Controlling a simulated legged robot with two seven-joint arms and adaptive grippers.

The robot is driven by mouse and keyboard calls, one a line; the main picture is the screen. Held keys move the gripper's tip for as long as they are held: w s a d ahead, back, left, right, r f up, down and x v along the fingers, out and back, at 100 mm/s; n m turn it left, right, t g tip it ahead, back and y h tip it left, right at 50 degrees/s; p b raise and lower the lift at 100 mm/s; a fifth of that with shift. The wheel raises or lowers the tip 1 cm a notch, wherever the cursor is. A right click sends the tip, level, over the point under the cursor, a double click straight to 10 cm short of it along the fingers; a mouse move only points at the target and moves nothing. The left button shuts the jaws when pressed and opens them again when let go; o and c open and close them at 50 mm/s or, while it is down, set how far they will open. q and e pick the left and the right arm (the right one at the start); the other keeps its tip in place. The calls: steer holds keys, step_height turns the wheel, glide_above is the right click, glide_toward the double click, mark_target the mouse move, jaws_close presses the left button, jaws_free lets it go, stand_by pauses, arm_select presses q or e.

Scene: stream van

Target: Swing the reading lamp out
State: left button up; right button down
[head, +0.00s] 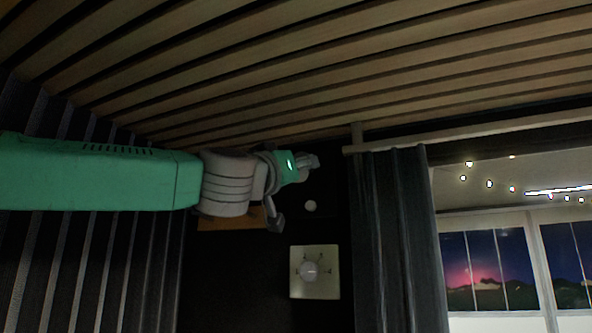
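My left gripper (297,194) reaches in from the left on its green arm, in front of a dark wall panel. Its two fingers look spread apart, one towards the upper right and one downwards. It appears empty. A small pale round piece (310,205) shows on the dark panel just right of the fingers; I cannot tell whether it belongs to the reading lamp. No lamp is clearly recognisable, and the arm and gripper hide part of the wall. My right gripper is not in view.
A cream square plate with a round knob (328,289) sits below the gripper. A grey curtain (390,240) hangs on a rod at the right, beside a window (485,270). A slatted wooden ceiling (330,70) is above. An orange-brown piece (222,224) shows behind my wrist.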

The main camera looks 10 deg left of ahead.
arm_select(q)
steer(key=shift+d, duration=0.15)
steer(key=shift+c, duration=0.2)
steer(key=shift+w+a, duration=0.15)
steer(key=shift+a, duration=0.05)
steer(key=shift+d+g, duration=0.15)
steer(key=shift+g, duration=0.25)
steer(key=shift+d+f+g+y, duration=0.15)
steer(key=shift+f+g+y, duration=0.15)
steer(key=shift+g+y, duration=0.3)
steer(key=shift+s+a+r+g+y, duration=0.25)
steer(key=shift+r+g, duration=0.2)
steer(key=shift+g, duration=0.35)
steer(key=shift+r+n+g+y, duration=0.3)
steer(key=shift+n+g+y, duration=0.15)
steer(key=shift+g, duration=0.15)
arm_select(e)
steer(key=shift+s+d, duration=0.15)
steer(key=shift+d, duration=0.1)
